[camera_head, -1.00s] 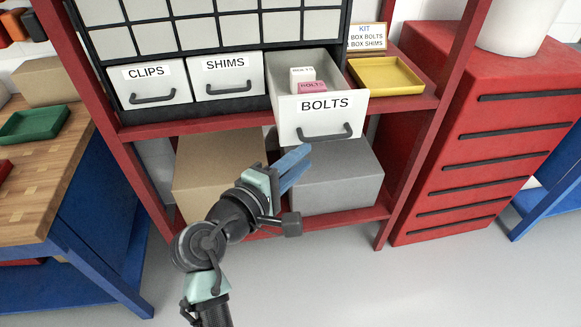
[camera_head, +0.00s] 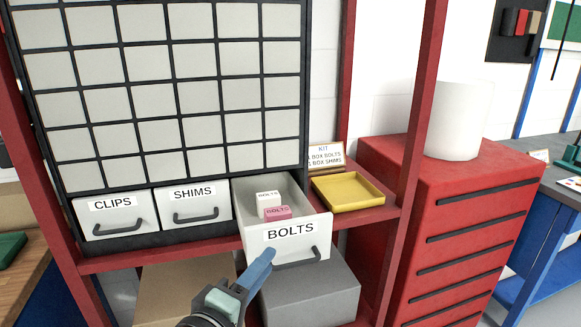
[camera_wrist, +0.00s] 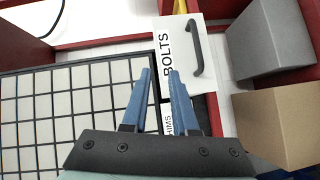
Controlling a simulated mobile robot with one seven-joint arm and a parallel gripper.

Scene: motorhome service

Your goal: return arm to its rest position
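My gripper (camera_head: 258,272) is in front of the lower left of the open BOLTS drawer (camera_head: 290,237), its blue fingers pointing up and right. In the wrist view my gripper (camera_wrist: 160,82) has its two blue fingers apart with nothing between them. The BOLTS drawer front (camera_wrist: 188,62) lies beyond the fingertips there. The drawer is pulled out and holds a white box (camera_head: 268,199) and a pink box (camera_head: 277,212), both labelled BOLTS. The rest of my arm is mostly below the head picture.
Closed CLIPS (camera_head: 115,216) and SHIMS (camera_head: 195,204) drawers sit left of it. A yellow tray (camera_head: 348,191) and a KIT card (camera_head: 326,155) are on the red shelf to the right. Grey (camera_head: 325,290) and brown (camera_head: 170,290) boxes stand below. A red cabinet (camera_head: 450,200) stands right.

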